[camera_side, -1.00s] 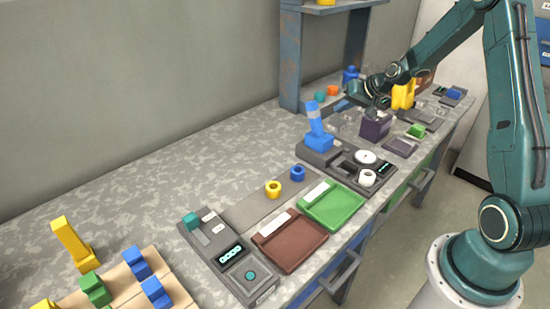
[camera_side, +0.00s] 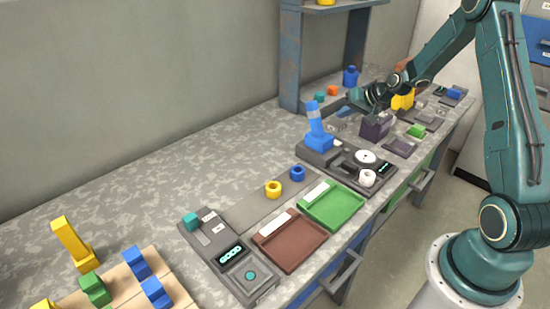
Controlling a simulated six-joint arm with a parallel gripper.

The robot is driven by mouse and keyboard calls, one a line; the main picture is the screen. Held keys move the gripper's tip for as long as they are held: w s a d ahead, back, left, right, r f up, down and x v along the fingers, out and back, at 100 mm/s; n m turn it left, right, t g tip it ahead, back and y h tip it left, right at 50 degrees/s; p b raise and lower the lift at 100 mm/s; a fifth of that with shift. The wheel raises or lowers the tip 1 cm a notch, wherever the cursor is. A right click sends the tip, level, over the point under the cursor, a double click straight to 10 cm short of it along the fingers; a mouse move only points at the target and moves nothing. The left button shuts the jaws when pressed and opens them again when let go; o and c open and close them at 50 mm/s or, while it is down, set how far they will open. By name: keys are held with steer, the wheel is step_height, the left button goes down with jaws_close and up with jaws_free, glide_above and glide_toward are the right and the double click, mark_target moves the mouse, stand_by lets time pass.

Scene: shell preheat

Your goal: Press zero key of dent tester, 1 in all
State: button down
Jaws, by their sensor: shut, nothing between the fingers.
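A dark device (camera_side: 228,255) at the front has a teal block, a lit display and a teal round button (camera_side: 250,275). A second dark device (camera_side: 345,162) in the middle has a blue post, a white disc, a white ring and a small lit display. I cannot tell for sure which of them is the dent tester, and the key labels are too small to read. My gripper (camera_side: 374,118) is shut and empty at the back, above or beside a dark purple box (camera_side: 376,130). It is apart from both devices; its fingertips are small and hard to make out.
A brown tray (camera_side: 290,262) and a green tray (camera_side: 357,207) lie along the front edge. Yellow and blue rings sit on a grey strip (camera_side: 250,210). A blue shelf post (camera_side: 290,60) and a yellow object (camera_side: 402,100) stand near my gripper. The bench's left middle is clear.

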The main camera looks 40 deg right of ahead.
mark_target(339, 144)
steer(key=shift+f, duration=4)
steer(key=shift+f, duration=0.2)
steer(key=shift+f, duration=0.25)
steer(key=shift+f, duration=0.45)
steer(key=shift+r, duration=0.9)
steer(key=shift+r, duration=0.1)
steer(key=shift+r, duration=2.4)
